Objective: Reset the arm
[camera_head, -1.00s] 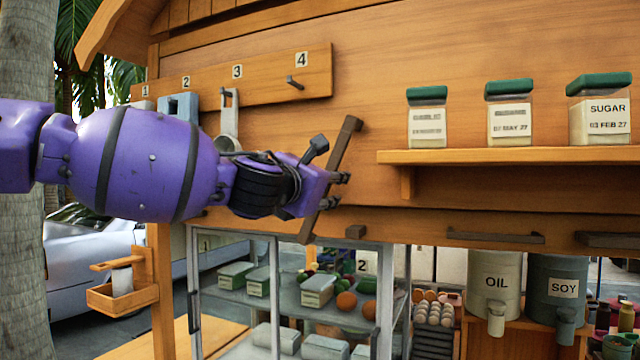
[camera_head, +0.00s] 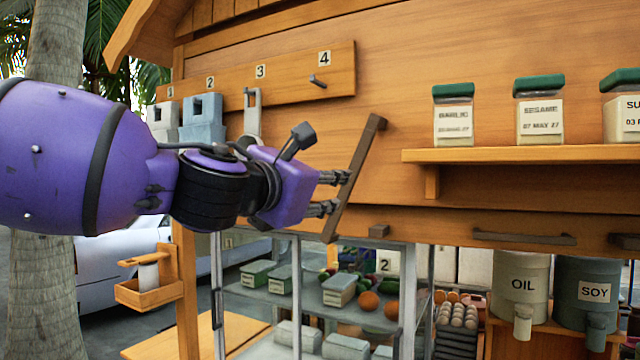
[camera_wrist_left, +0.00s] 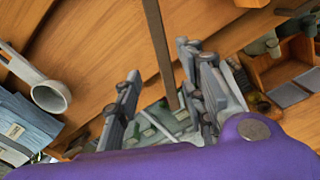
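My left gripper (camera_head: 336,193) reaches in from the left on its purple arm, in front of the wooden stall wall. Its two dark fingers are spread apart, with the tips close to the left side of a slanted dark brown bar (camera_head: 357,175). I cannot tell whether they touch it. In the left wrist view, the fingers (camera_wrist_left: 163,100) stand open with nothing gripped, and the bar (camera_wrist_left: 157,45) runs beyond the space between them. My right gripper is not in view.
Tools, including a pale ladle (camera_head: 252,115), hang on a numbered rack (camera_head: 335,75); peg 4 is empty. Green-lidded jars stand on a shelf (camera_head: 520,155) at right. Below are a glass case (camera_head: 297,250) and oil and soy containers (camera_head: 522,280).

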